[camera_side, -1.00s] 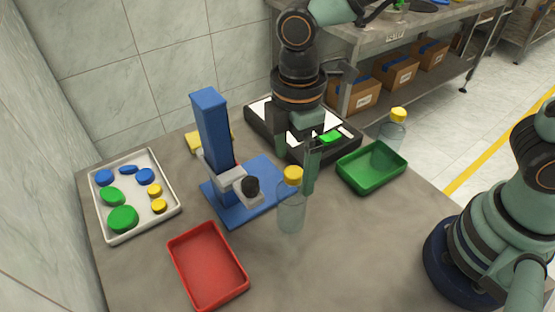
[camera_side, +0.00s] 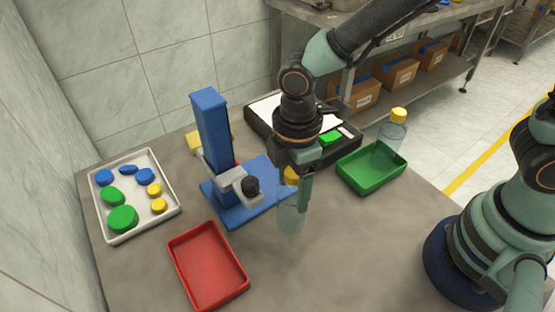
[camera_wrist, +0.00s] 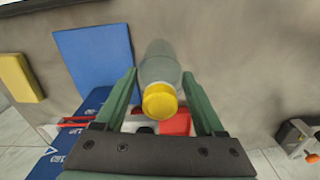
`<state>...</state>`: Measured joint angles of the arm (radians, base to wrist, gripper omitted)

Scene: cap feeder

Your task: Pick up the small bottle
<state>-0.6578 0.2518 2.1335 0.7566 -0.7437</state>
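A clear bottle with a yellow cap (camera_side: 290,218) stands upright on the grey table, right of the blue press (camera_side: 211,130). My gripper (camera_side: 296,196) is at the top of this bottle and points down. In the wrist view my gripper (camera_wrist: 159,76) is open, with one green finger on each side of the bottle (camera_wrist: 160,70). Gaps show between the fingers and the bottle. In the side view my gripper partly hides the cap. A second clear bottle with a yellow cap (camera_side: 398,116) stands behind the green tray (camera_side: 356,178).
A white tray (camera_side: 125,226) with several blue, green and yellow caps lies at the left. A red tray (camera_side: 207,265) is at the front. A dark-framed white panel (camera_side: 262,112) with a green piece is behind my gripper. The table right of the red tray is clear.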

